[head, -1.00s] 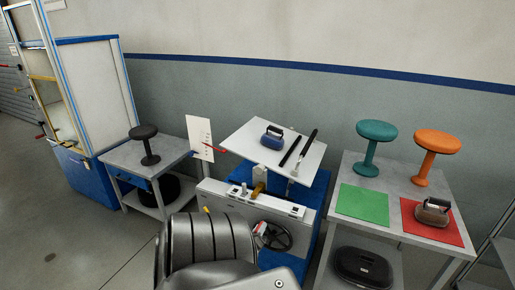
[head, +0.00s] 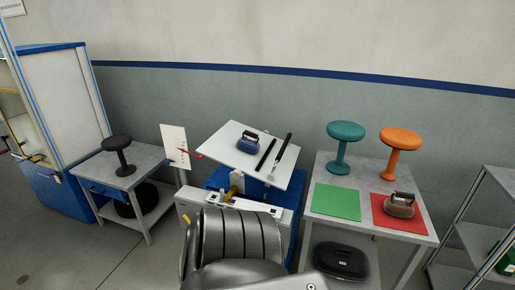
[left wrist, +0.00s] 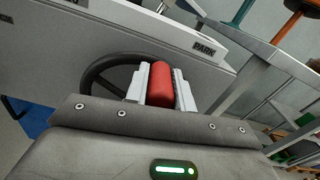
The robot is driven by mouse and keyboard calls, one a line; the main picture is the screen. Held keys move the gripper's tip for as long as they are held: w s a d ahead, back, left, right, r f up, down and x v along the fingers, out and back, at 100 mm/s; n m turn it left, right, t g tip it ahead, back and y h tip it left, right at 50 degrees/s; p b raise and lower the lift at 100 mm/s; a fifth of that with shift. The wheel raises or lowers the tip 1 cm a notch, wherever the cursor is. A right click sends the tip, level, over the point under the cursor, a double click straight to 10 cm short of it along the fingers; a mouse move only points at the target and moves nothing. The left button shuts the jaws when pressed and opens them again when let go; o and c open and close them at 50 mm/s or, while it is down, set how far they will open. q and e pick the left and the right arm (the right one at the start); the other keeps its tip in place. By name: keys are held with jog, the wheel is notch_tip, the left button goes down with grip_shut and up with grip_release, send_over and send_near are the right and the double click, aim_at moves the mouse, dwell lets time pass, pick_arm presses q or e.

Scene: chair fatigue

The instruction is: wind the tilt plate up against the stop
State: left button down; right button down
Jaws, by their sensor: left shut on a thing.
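The white tilt plate (head: 218,142) stands tilted on top of the machine in the head view, sloping down to the right. A blue iron-shaped weight (head: 248,144) and two dark bars (head: 266,154) rest on it. A red pointer (head: 192,154) at its left side overlaps a white card (head: 174,146). In the left wrist view, my left gripper (left wrist: 160,88) is shut on the red handle (left wrist: 161,80) of a dark handwheel (left wrist: 98,72) on the machine's front panel. My arm hides the handwheel in the head view. The stop cannot be made out. My right gripper is not visible.
A left-hand table (head: 105,168) bears a black stool (head: 118,143). A shelf rack (head: 473,235) stands right.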

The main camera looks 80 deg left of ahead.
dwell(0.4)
pick_arm(q)
jog(key=c, duration=1.2)
grip_release()
jog(key=shift+d, duration=0.2)
jog(key=p+v, duration=0.1)
jog(key=v, duration=0.9)
jog(key=shift+s+d+p, duration=0.15)
jog(key=shift+d+p, duration=0.1)
jog(key=shift+p, duration=0.1)
